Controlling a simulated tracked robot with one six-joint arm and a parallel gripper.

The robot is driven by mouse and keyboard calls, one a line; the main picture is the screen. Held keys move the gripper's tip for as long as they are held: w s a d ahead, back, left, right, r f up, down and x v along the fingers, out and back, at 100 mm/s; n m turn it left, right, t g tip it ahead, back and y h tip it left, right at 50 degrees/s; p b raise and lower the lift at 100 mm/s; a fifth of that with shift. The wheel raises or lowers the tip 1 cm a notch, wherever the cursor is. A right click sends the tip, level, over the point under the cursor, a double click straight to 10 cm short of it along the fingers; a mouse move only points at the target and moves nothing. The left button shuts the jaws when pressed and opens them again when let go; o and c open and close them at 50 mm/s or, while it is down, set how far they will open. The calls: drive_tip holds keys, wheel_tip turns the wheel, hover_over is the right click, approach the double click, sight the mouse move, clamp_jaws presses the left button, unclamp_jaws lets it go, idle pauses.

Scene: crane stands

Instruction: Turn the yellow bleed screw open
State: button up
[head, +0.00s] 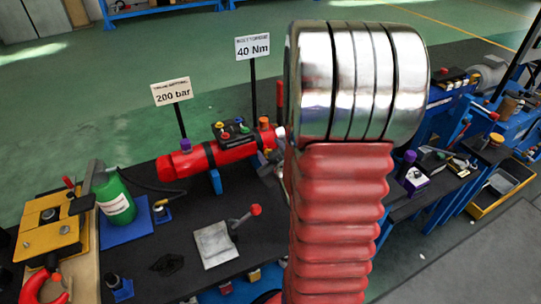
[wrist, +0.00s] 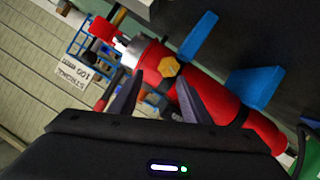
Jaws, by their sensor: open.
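In the wrist view, a yellow six-sided bleed screw (wrist: 169,67) sits on the side of a red cylinder (wrist: 215,112). My gripper (wrist: 159,76) is open, with its two dark fingers spread apart. The fingertips lie on either side of the screw's line, a little below it in the picture. The screw shows whole between and beyond them, and nothing is held. I cannot tell how far the tips are from the screw. In the head view my arm fills the middle; my gripper is hidden there, and I cannot pick out this screw.
Blue brackets (wrist: 195,38) stand against the cylinder in the wrist view. A stroke sign (wrist: 73,72) shows at left. Green floor lies behind.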

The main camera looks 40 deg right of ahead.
wheel_tip(320, 180, up, 7)
idle(0.6)
drive_tip(key=shift+r, duration=0.1)
drive_tip(key=s+a+r+g+y, duration=0.1)
drive_tip(key=s+a+r+g, duration=0.1)
drive_tip(key=a, duration=0.6)
drive_tip(key=s+a+r+g+y, duration=0.1)
drive_tip(key=a+r+g+y, duration=0.1)
drive_tip(key=a, duration=0.6)
drive_tip(key=s+a+r+g+y, duration=0.2)
drive_tip(key=s+a+g+y, duration=0.1)
drive_tip(key=s+a, duration=1)
drive_tip(key=shift+a, duration=0.95)
drive_tip(key=shift+s, duration=0.1)
drive_tip(key=shift+c, duration=0.5)
